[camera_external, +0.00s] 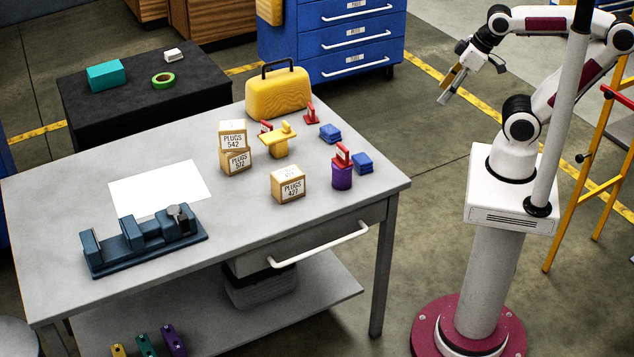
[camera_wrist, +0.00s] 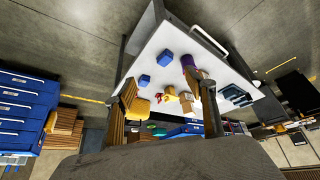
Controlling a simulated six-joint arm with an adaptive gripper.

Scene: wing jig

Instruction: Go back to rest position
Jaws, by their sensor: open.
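My gripper (camera_external: 464,82) is raised at the upper right in the external view, beyond the far right corner of the grey table (camera_external: 50,262). Its fingers are apart and nothing is between them. In the wrist view my gripper's two fingers (camera_wrist: 166,112) rise from the bottom edge, spread wide, with the table tilted and some distance off between them. My arm is folded up above its white pedestal. The gripper touches nothing.
The table holds a yellow case (camera_external: 278,94), several PLUGS boxes (camera_external: 288,185), blue blocks (camera_external: 363,163), a purple cylinder (camera_external: 342,177) and a dark blue jig (camera_external: 145,240). A blue drawer cabinet (camera_external: 330,38) stands behind. A yellow ladder (camera_external: 585,180) stands right of my base.

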